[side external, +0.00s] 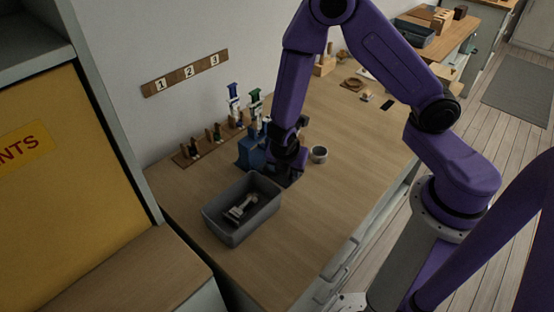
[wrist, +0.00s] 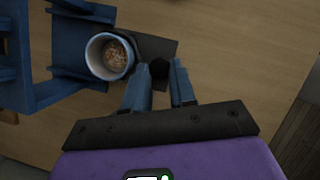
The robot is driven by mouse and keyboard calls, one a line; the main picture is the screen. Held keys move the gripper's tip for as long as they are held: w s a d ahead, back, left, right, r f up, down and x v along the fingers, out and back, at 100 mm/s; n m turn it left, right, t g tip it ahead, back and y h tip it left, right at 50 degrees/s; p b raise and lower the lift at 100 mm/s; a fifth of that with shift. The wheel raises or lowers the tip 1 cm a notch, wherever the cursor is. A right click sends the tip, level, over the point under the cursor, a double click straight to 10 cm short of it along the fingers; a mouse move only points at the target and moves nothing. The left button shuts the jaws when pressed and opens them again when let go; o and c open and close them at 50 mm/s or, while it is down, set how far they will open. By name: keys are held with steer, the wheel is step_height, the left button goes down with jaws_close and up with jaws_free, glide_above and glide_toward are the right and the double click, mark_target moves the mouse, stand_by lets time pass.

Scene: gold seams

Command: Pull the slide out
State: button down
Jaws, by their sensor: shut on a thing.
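A blue stand (side external: 250,152) is on the bench, and its blue frame (wrist: 35,90) fills the left of the wrist view. A white-rimmed blue cup (wrist: 109,56) with brown grains inside sits at the stand. A flat dark plate (wrist: 160,47), which looks like the slide, lies beside and partly under the cup. A dark knob (wrist: 159,68) is at the plate's near edge. My gripper (side external: 285,176) is low beside the stand. Its fingers (wrist: 160,82) are shut on the dark knob, one on each side. In the side view my gripper hides much of the plate.
A grey bin (side external: 218,228) holding a pale object stands in front of the stand. A small pale cup (side external: 319,155) is close to the right of my gripper. A wooden rack (side external: 190,157) with small bottles is behind left. The bench front right is clear.

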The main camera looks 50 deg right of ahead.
steer(key=shift+s, duration=1.35)
steer(key=c, duration=1.2)
jaws_free()
steer(key=shift+r, duration=0.1)
steer(key=v, duration=1.7)
steer(key=shift+a, duration=0.2)
steer(key=shift+s+r, duration=0.1)
